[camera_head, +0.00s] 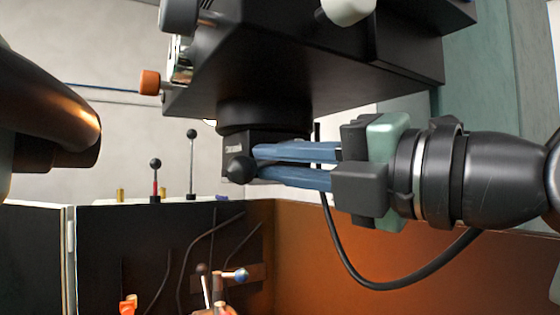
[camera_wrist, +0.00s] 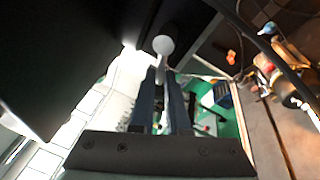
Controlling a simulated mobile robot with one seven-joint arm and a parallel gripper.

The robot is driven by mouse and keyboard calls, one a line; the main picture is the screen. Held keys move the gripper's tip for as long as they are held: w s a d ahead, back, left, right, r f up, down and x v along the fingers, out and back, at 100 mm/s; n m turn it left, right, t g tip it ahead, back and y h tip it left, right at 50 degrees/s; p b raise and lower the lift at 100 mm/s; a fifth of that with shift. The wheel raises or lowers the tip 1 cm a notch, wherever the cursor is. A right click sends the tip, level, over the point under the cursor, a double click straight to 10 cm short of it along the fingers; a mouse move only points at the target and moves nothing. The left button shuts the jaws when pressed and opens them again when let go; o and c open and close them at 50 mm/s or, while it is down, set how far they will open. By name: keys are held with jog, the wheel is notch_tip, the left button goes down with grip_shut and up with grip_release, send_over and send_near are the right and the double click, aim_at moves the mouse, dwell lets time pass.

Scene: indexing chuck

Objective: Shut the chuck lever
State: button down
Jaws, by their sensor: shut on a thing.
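The chuck (camera_head: 262,117) is a dark round body under the black machine head, with a dark block below it. The chuck lever (camera_head: 238,169) shows as a dark round knob at the left side of that block. My gripper (camera_head: 259,162) reaches in from the right with its blue fingers nearly level, their tips at the knob. It is shut on the lever. In the wrist view the fingertips (camera_wrist: 166,74) close around a thin stem just below the lever's round knob (camera_wrist: 163,45), which looks pale there. The fingers hide part of the block and the lever's stem.
The black machine head (camera_head: 310,65) hangs just above my gripper. A black cable (camera_head: 350,275) loops below it. An orange panel (camera_head: 400,260) stands below right. Two upright rods with ball knobs (camera_head: 191,134) stand at the back left. Small coloured parts (camera_head: 225,277) lie low in front.

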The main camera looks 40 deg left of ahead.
jog(key=c, duration=0.9)
grip_release()
jog(key=d, duration=0.8)
jog(key=d+f, duration=0.1)
jog(key=d, duration=0.4)
jog(key=shift+s+f, duration=0.1)
jog(key=shift+s, duration=0.05)
